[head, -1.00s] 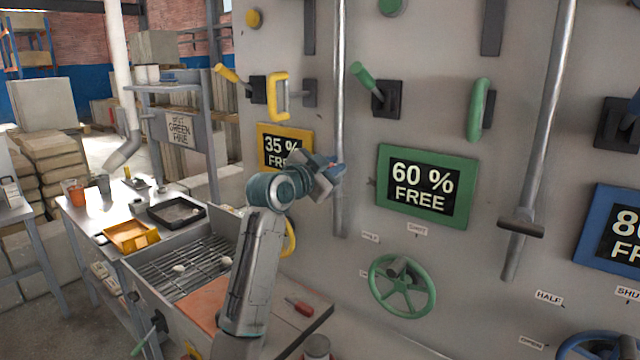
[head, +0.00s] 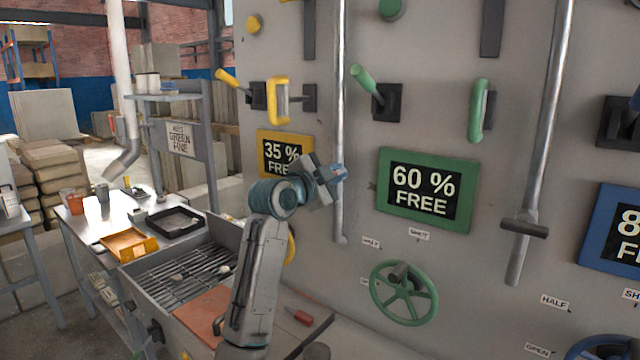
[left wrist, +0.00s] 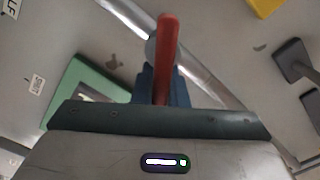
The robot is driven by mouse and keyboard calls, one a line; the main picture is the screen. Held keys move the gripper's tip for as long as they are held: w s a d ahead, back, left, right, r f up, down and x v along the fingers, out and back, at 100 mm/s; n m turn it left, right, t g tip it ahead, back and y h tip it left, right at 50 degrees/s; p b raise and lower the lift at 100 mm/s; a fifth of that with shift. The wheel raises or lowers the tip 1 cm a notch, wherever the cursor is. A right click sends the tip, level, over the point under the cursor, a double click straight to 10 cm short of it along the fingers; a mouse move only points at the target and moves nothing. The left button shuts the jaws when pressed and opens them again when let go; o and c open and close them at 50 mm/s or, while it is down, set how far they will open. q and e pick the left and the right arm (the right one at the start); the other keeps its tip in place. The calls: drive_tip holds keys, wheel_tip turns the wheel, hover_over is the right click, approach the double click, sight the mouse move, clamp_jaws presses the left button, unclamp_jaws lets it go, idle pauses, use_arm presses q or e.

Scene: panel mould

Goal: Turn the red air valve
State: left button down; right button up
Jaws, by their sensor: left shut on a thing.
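The red air valve's handle (left wrist: 168,45) shows in the left wrist view as a red bar standing up from between my blue fingertips. Behind it a grey metal pipe (left wrist: 195,70) runs at a slant. My left gripper (head: 338,174) is at the grey vertical pipe (head: 341,95) on the panel in the head view, between the yellow and green signs, and shut on the red handle. Its blue fingers also show in the left wrist view (left wrist: 158,88). In the head view the handle is hidden by the gripper. My right gripper is not in view.
A green sign (head: 390,212) and a green handwheel (head: 404,293) are right of my gripper. A yellow sign (head: 262,150) is just left, partly behind my arm. Yellow and green levers (head: 362,80) stick out above. A workbench with a grille (head: 180,274) stands below left.

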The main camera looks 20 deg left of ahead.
use_arm(q)
drive_tip(key=m, duration=0.1)
drive_tip(key=m+b, duration=0.1)
drive_tip(key=m, duration=0.1)
drive_tip(key=shift+d+f+b, duration=0.2)
drive_tip(key=shift+f+b, duration=0.1)
drive_tip(key=shift+f, duration=0.1)
drive_tip(key=m+b, duration=0.1)
drive_tip(key=m, duration=0.1)
drive_tip(key=f+m+b, duration=0.1)
drive_tip(key=m, duration=0.1)
drive_tip(key=c, duration=1.4)
unclamp_jaws()
drive_tip(key=shift+s, duration=0.1)
drive_tip(key=shift+c, duration=0.2)
drive_tip(key=shift+r, duration=0.1)
